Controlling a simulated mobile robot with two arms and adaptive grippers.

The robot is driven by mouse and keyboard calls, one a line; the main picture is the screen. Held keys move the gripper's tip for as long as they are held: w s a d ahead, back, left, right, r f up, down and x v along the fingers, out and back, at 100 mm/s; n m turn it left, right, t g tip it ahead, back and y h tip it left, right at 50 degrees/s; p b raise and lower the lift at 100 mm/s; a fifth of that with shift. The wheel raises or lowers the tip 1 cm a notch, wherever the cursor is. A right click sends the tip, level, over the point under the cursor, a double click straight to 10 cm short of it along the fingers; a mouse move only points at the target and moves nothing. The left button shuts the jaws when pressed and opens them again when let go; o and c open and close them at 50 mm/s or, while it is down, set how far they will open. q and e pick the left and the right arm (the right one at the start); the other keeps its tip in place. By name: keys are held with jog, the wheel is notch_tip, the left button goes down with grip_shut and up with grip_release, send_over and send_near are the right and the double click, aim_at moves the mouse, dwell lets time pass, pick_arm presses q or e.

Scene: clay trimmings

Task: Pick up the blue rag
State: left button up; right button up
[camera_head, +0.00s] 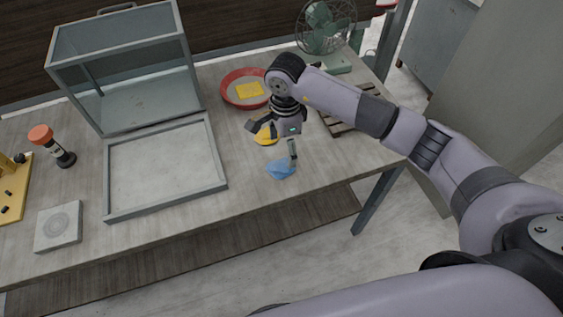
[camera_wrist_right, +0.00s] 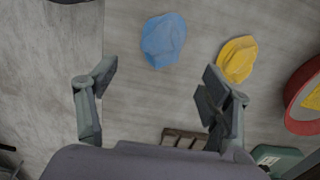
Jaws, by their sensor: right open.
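The blue rag (camera_head: 281,171) lies crumpled on the table near its front edge. It also shows in the right wrist view (camera_wrist_right: 163,40), ahead of and between the fingers. My right gripper (camera_head: 271,147) is open and empty above the table, with one finger close to the rag in the head view. In the right wrist view its two fingers (camera_wrist_right: 160,78) stand wide apart, and the rag is not between the pads. My left gripper is not in view.
A yellow cloth (camera_head: 267,136) lies partly behind my right gripper. A red bowl (camera_head: 229,94) holding a yellow piece stands further back. A wooden slatted rack (camera_head: 366,112) lies at right, a framed tray (camera_head: 215,183) at left, a green fan (camera_head: 326,27) behind.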

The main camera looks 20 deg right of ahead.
aim_at(281, 163)
jog(key=shift+f, duration=0.65)
jog(key=shift+a+f+p, duration=0.15)
jog(key=shift+f+p, duration=0.1)
jog(key=shift+p, duration=0.15)
jog(key=f, duration=0.1)
jog(key=f+p, duration=0.1)
jog(key=f, duration=0.1)
jog(key=shift+a+f+p, duration=0.3)
jog(key=shift+p, duration=0.1)
jog(key=shift+f, duration=0.55)
jog(key=shift+c, duration=0.5)
jog(key=c, duration=1.2)
jog(key=shift+r, duration=0.1)
notch_tip(281, 163, up, 20)
jog(key=b, duration=0.4)
jog(key=shift+b, duration=0.4)
